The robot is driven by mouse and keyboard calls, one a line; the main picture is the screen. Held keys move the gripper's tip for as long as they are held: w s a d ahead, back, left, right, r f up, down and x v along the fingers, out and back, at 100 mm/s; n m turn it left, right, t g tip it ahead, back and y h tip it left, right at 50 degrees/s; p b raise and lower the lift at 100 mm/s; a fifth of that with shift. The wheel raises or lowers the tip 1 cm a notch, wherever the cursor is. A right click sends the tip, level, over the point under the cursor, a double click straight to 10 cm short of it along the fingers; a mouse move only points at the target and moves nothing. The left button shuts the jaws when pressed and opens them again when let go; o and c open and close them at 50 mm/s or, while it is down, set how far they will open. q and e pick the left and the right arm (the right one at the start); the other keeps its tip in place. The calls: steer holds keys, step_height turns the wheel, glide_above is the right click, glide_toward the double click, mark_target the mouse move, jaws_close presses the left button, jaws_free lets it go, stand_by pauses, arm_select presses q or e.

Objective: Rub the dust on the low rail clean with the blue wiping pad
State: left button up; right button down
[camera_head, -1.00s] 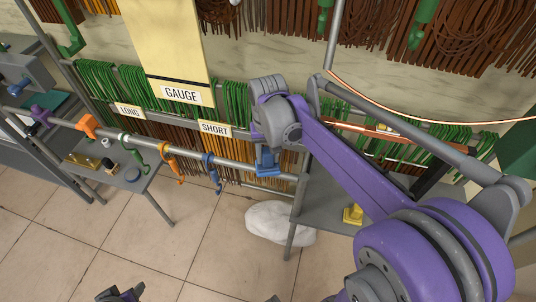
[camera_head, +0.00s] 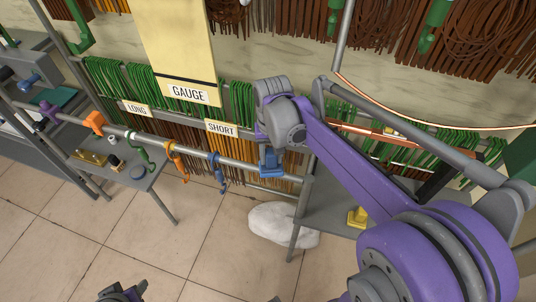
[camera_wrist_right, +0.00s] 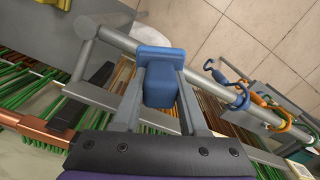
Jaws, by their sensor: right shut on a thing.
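My right gripper (camera_wrist_right: 160,100) is shut on the blue wiping pad (camera_wrist_right: 160,86), which sits between its two grey fingers. The pad's wide face lies at the grey low rail (camera_wrist_right: 210,80) and seems to touch it; firm contact cannot be told. In the head view the blue pad (camera_head: 271,163) is near the right end of the low rail (camera_head: 192,152), below my right gripper (camera_head: 270,145). No dust can be made out on the rail.
A blue hook (camera_head: 216,172), an orange hook (camera_head: 175,158) and a green hook (camera_head: 140,150) hang on the rail left of the pad. A grey table (camera_head: 325,212) with a yellow item (camera_head: 357,217) stands at right. A white sack (camera_head: 275,225) lies on the floor.

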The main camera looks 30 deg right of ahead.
steer(key=shift+s+d, duration=0.25)
steer(key=shift+s, duration=0.05)
steer(key=shift+w+a, duration=0.1)
steer(key=shift+w, duration=0.05)
steer(key=shift+w+a, duration=0.45)
steer(key=shift+a, duration=0.05)
steer(key=shift+f, duration=0.1)
steer(key=shift+s+d, duration=0.1)
steer(key=shift+s, duration=0.05)
steer(key=shift+s+d, duration=0.4)
steer(key=shift+d, duration=0.05)
steer(key=shift+w, duration=0.1)
stand_by(0.3)
steer(key=shift+w+a+r, duration=0.25)
steer(key=shift+w+a, duration=0.25)
steer(key=shift+w, duration=0.1)
